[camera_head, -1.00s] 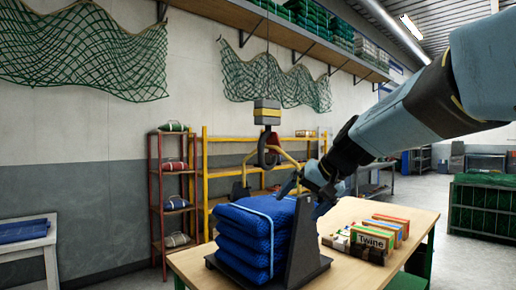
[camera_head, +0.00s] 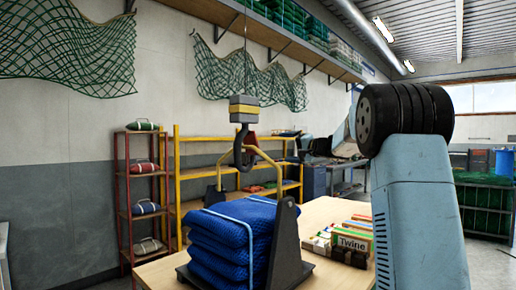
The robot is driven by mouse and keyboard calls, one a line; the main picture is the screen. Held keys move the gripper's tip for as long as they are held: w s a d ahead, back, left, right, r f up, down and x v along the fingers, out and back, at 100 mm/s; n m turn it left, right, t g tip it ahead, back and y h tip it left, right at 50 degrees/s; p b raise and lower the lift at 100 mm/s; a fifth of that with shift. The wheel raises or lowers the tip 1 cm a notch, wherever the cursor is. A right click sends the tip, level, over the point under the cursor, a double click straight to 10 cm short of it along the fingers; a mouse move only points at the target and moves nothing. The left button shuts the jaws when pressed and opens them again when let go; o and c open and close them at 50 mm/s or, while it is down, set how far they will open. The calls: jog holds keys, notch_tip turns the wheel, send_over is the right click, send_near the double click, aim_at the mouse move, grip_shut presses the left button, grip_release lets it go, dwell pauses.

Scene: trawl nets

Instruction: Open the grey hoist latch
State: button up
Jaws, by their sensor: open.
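The hoist hook (camera_head: 243,150) hangs from a grey and yellow block (camera_head: 243,109) on a thin cable. The hook's lower curve meets the top of a yellow bail (camera_head: 266,156) over the stack of blue netting. The grey latch cannot be told apart from the dark hook at this size. My arm rises at the right, and its black joint hides part of what lies behind. My gripper (camera_head: 306,150) shows small and dark beyond it, to the right of the hook and apart from it. It is open, with its fingers hard to make out.
Strapped blue netting (camera_head: 228,240) sits on a dark cradle with an upright plate (camera_head: 286,245). Twine boxes (camera_head: 352,240) stand beside it on the wooden table (camera_head: 328,208). Yellow shelving (camera_head: 188,207) and a red rack (camera_head: 122,205) stand behind. Green nets (camera_head: 255,80) hang on the wall.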

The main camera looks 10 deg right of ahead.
jog(key=x, duration=1.4)
jog(key=shift+a, duration=0.35)
jog(key=shift+c, duration=0.2)
jog(key=shift+f, duration=0.1)
jog(key=c, duration=1.1)
